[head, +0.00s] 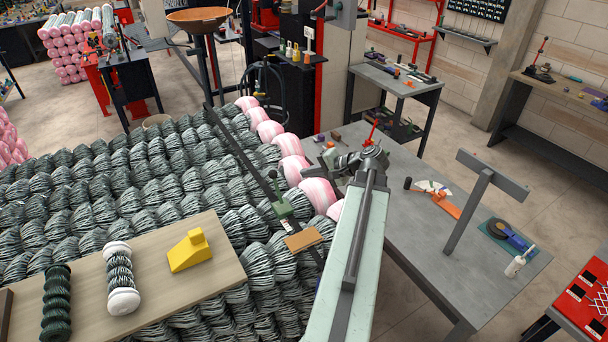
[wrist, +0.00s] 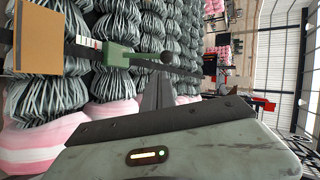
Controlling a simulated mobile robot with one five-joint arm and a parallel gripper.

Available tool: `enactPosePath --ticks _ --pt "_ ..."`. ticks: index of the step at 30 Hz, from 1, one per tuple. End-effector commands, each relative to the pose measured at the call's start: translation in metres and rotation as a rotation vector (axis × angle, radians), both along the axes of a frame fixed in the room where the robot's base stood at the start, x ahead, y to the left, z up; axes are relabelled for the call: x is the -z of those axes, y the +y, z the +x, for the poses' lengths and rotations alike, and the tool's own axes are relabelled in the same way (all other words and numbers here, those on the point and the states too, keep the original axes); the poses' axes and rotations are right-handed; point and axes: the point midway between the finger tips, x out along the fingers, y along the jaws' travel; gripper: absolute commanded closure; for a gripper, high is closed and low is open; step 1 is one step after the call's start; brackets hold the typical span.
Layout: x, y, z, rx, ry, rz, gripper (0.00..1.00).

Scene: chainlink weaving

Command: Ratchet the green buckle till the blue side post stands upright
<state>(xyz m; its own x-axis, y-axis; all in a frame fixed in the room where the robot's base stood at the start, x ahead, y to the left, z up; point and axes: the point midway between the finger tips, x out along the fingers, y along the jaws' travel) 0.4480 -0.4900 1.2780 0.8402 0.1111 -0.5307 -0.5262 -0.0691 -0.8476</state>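The green buckle (head: 282,208) sits on a dark strap (head: 240,155) that runs slantwise over the stacked wire rolls. The buckle also shows in the wrist view (wrist: 118,56), with a dark round knob just right of it. My gripper (head: 334,160) is beyond the buckle and to its right in the head view, apart from it. In the wrist view one dark tapered finger part (wrist: 158,95) points up below the knob; I cannot tell the finger gap. I cannot make out a clearly blue side post. A grey T-shaped post (head: 468,210) leans over the grey table.
A brown tag (head: 304,240) hangs by the strap. A wooden board (head: 215,255) holds a yellow block (head: 190,250) and two small rolls. The grey table (head: 420,255) at right carries an orange tool and a blue grinder (head: 510,235). Pink-wrapped rolls (head: 318,193) edge the stack.

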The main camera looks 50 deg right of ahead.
Motion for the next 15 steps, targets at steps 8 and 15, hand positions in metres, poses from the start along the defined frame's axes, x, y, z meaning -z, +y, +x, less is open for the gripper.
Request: enactPosePath --ticks 8,15 --pt "0.041 0.005 0.052 -0.001 0.001 -0.001 1.0" --pt "0.05 0.009 0.087 0.002 0.002 -0.001 1.0"
